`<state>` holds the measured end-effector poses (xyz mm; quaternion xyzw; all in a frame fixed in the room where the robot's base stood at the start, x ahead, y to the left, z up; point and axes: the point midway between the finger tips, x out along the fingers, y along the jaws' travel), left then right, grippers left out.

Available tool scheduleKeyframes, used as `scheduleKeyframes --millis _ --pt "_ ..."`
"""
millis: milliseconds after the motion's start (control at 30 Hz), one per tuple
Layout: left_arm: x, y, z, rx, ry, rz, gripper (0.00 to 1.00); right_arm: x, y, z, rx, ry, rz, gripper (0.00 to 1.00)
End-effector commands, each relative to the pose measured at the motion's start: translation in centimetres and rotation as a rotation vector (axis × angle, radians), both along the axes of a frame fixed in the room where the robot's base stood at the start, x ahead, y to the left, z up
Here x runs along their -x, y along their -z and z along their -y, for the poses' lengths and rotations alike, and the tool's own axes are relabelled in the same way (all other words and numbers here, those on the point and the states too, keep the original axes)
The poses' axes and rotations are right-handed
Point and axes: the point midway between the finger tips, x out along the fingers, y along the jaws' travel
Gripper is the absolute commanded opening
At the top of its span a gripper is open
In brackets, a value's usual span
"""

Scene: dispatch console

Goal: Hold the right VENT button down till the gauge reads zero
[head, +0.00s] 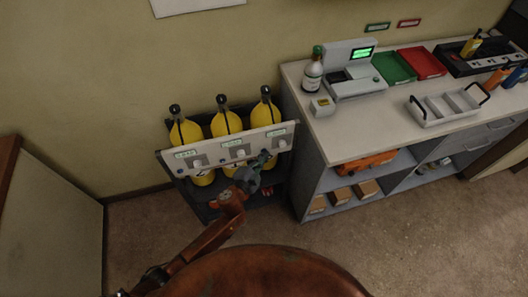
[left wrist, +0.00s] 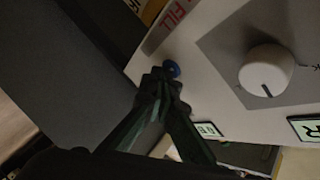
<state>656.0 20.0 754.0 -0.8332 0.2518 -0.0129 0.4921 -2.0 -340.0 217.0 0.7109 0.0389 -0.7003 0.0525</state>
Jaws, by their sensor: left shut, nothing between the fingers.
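A pale panel (head: 215,156) with small green-lit displays and white knobs runs across the front of the cylinder rack. My left gripper (head: 262,158) is shut and empty at the panel's right part. In the left wrist view, the closed fingertips (left wrist: 160,78) are right at a small round blue button (left wrist: 172,69), partly overlapping it; I cannot tell whether they press it. A white knob (left wrist: 266,70) on a grey plate and a red FILL label (left wrist: 172,22) are near it. The displays are too small or cut off to read. My right gripper is not in view.
Several yellow cylinders (head: 225,123) stand in the dark rack (head: 207,212) behind the panel. A white counter (head: 345,135) stands close on the right, with a bottle (head: 313,72), a scale-like machine (head: 355,82), and trays. The carpet in front is clear.

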Motion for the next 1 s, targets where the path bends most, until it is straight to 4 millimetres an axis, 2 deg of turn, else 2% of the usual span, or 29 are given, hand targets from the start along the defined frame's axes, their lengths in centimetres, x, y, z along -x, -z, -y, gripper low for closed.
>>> scheduleKeyframes --millis 200,533,867,1000 --pt "0.1 0.0 -0.1 -0.001 -0.002 -0.001 0.00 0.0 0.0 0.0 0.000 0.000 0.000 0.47" --pt "1.5 0.0 0.4 0.000 -0.001 0.000 0.00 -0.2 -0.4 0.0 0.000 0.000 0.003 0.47" --pt "1.7 0.0 0.5 0.000 -0.001 0.000 0.00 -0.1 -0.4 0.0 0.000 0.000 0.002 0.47" --pt "2.5 0.0 0.8 0.001 0.000 -0.002 0.00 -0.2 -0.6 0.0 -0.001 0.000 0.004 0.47"
